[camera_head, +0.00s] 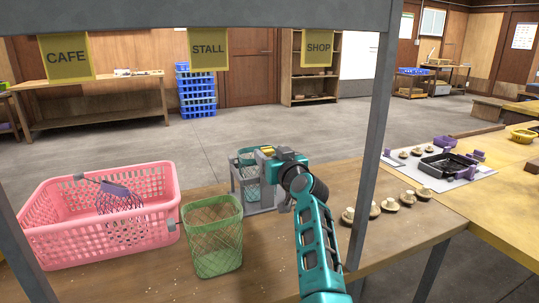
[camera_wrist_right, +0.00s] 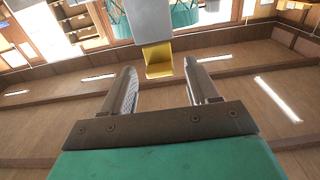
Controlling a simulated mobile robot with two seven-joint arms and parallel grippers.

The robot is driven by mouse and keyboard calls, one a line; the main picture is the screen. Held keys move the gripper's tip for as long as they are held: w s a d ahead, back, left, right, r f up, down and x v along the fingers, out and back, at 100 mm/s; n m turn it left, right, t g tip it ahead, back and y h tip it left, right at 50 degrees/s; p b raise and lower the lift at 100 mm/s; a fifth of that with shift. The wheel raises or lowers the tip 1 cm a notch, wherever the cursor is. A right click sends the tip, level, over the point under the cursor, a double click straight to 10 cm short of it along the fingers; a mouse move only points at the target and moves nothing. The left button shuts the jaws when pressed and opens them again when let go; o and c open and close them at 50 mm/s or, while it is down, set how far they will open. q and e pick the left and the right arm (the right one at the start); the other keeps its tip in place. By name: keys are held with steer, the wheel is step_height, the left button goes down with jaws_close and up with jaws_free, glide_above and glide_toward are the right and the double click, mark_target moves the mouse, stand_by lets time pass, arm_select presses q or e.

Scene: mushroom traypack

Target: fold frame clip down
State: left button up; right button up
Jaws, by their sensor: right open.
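A grey frame (camera_head: 236,188) stands on the wooden table and holds a teal mesh basket (camera_head: 248,170); the basket also shows at the top of the right wrist view (camera_wrist_right: 183,12). A yellow clip (camera_head: 267,151) sits at the frame's top. In the right wrist view the clip (camera_wrist_right: 158,60) hangs from a grey block (camera_wrist_right: 153,20). My right gripper (camera_wrist_right: 159,70) is open, with one finger on each side of the clip and gaps visible. In the head view its teal body hides part of the frame. My left gripper is not in view.
A green mesh basket (camera_head: 213,240) stands in front of the frame. Several mushrooms (camera_head: 390,203) lie right of a grey post (camera_head: 372,140). A black tray (camera_head: 448,165) lies farther right.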

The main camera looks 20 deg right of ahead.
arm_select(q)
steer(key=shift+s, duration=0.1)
